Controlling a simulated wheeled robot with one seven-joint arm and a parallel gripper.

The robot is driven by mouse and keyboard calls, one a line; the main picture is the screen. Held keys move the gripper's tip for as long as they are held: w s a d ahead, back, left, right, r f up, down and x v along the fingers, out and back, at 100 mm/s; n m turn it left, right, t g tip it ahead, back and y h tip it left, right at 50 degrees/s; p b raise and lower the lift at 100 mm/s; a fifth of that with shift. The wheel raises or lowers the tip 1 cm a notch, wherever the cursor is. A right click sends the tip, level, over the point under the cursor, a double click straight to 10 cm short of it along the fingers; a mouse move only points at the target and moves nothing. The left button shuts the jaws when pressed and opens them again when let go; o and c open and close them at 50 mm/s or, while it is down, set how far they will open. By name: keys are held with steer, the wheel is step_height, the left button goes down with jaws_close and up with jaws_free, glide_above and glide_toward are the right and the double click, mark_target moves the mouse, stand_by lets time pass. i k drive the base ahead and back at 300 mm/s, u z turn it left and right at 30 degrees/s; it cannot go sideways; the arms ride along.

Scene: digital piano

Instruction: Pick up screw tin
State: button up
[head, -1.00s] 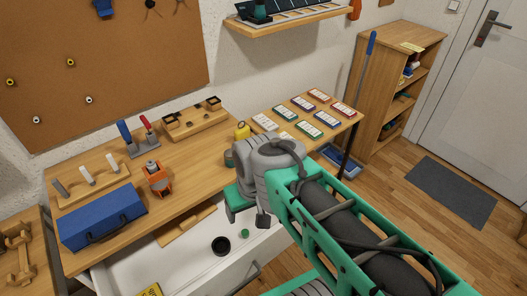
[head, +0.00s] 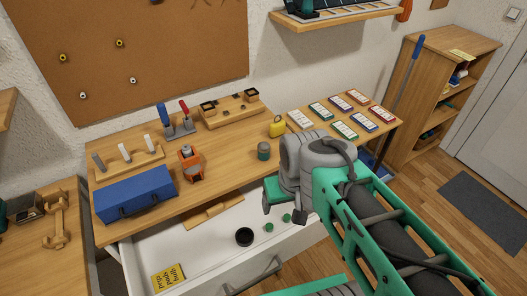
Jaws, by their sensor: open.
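A small dark green-grey tin with a brownish band (head: 263,151), which looks like the screw tin, stands upright near the front right of the wooden workbench. My gripper (head: 274,204) hangs at the end of the green and grey arm, over the open drawer, below and right of this tin in the picture. It is open and apart from the tin. Its fingers are small and partly hidden by the wrist. A black round cup (head: 244,237) and small green round pieces (head: 286,218) lie in the drawer.
The white drawer (head: 190,246) stands open below the workbench (head: 222,172), with a yellow booklet (head: 168,278) in it. An orange tool (head: 191,165), blue toolbox (head: 135,194), yellow object (head: 277,127) and several label cards (head: 345,130) are on the bench. Bench space left of the tin is clear.

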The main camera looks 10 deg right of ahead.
mark_target(264, 148)
steer(key=u, duration=2.55)
steer(key=k, duration=1)
steer(key=z, duration=0.35)
steer(key=i, duration=0.4)
steer(key=z, duration=0.05)
